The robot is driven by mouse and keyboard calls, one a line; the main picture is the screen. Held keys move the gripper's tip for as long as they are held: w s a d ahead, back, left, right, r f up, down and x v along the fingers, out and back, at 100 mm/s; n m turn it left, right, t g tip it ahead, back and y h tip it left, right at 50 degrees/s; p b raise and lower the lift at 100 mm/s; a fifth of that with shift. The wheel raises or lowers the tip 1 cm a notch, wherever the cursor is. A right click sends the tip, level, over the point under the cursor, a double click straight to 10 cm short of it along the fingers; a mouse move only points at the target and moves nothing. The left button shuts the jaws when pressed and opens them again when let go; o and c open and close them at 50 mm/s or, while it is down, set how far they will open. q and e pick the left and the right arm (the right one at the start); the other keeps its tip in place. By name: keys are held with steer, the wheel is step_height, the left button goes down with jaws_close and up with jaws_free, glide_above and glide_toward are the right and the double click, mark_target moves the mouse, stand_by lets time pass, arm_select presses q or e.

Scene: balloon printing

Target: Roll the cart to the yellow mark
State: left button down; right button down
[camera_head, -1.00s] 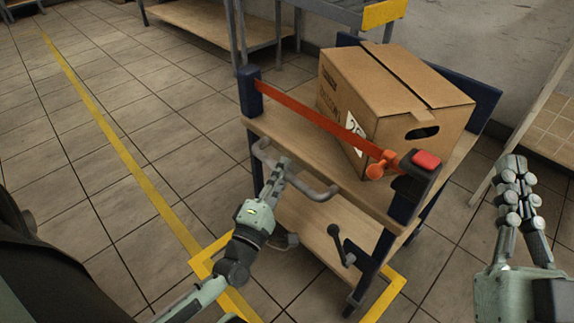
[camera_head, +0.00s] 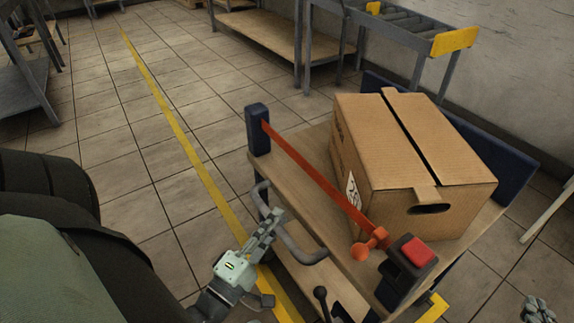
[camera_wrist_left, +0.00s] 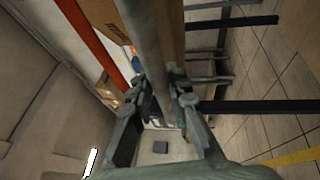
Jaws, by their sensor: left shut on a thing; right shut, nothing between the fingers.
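The cart (camera_head: 300,165) has a wooden deck, dark blue posts and a grey handle bar (camera_head: 303,252) on its near side. My left gripper (camera_head: 270,226) is shut on the handle bar. In the left wrist view, the grey bar (camera_wrist_left: 147,45) runs between the fingers of my left gripper (camera_wrist_left: 160,95). Yellow floor marking (camera_head: 437,309) shows beside the cart's lower right. A yellow stripe (camera_head: 283,300) shows at its lower left; the floor under the cart is hidden. My right gripper (camera_head: 537,308) is shut and empty at the bottom right, partly cut off.
A cardboard box (camera_head: 415,160) sits on the deck behind a red strap (camera_head: 315,175) spanning the posts. A roller conveyor (camera_head: 400,28) and a wooden-shelved bench (camera_head: 265,38) stand behind. A long yellow line (camera_head: 160,95) crosses open tiled floor at left.

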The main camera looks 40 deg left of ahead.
arm_select(q)
steer(key=shift+s+f, duration=0.1)
steer(key=shift+s, duration=0.3)
arm_select(e)
steer(key=shift+s+d+f, duration=0.1)
steer(key=shift+d+f, duration=0.15)
steer(key=shift+f, duration=0.1)
arm_select(q)
steer(key=c, duration=1.4)
jaws_free()
steer(key=shift+s+a, duration=0.1)
steer(key=shift+c, duration=0.2)
arm_select(e)
steer(key=shift+s, duration=0.1)
steer(key=shift+a+r, duration=0.1)
arm_select(q)
steer(key=v, duration=1.2)
